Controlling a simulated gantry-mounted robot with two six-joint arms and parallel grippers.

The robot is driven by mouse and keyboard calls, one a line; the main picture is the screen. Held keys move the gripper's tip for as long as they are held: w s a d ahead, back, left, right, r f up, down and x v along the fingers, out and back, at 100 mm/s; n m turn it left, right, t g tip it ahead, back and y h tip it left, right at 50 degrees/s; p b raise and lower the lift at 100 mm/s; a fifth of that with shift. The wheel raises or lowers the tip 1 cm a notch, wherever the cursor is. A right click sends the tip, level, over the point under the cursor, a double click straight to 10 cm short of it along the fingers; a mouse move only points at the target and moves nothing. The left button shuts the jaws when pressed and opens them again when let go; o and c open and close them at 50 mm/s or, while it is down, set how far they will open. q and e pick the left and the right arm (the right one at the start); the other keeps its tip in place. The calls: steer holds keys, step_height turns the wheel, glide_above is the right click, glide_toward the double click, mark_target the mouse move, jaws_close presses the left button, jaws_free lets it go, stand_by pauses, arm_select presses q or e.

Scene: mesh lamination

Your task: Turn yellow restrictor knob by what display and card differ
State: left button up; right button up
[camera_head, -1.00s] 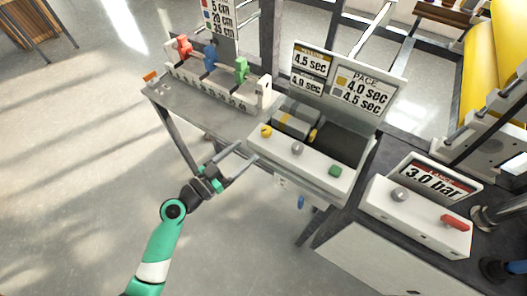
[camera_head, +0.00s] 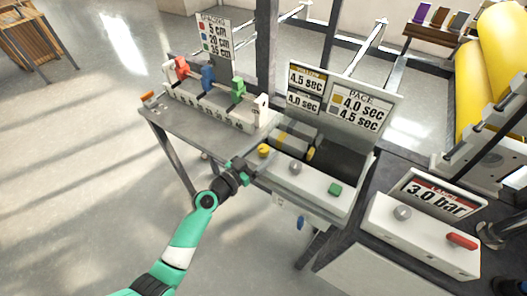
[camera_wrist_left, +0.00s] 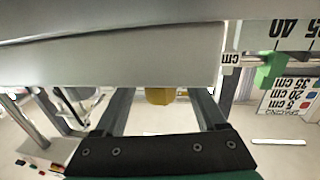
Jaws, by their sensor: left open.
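The yellow restrictor knob (camera_head: 263,150) sits at the left end of a white control panel. My left gripper (camera_head: 252,163) is open just in front of it. In the left wrist view the yellow knob (camera_wrist_left: 160,96) shows between the two spread fingers; I cannot tell whether they touch it. Behind the panel, a display (camera_head: 306,79) reads 4.5 sec, with a second plate (camera_head: 303,101) below it reading 4.0 sec. The PACE card (camera_head: 361,106) to the right reads 4.0 sec beside a yellow square and 4.5 sec below. My right gripper is not in view.
A grey knob (camera_head: 295,167) and a green knob (camera_head: 335,189) share the panel. Red, blue and green sliders (camera_head: 208,78) stand on a scale to the left. At right, a box (camera_head: 425,235) with a 3.0 bar display carries a grey knob and red handle.

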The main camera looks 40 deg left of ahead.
arm_select(q)
steer(key=shift+w, duration=0.1)
jaws_close()
steer(key=n+y+p, duration=0.1)
steer(key=y+p, duration=0.1)
steer(key=p, duration=0.2)
steer(key=n+g+y+p, duration=0.1)
steer(key=y+p, duration=0.1)
steer(key=p, duration=0.1)
steer(key=n+y+p, duration=0.2)
steer(key=p, duration=0.2)
steer(key=shift+d+r+p, duration=0.1)
steer(key=shift+r+p, duration=0.25)
steer(key=shift+f+n+g+y+p, duration=0.35)
steer(key=shift+n+g+y, duration=0.25)
steer(key=shift+y, duration=0.3)
jaws_free()
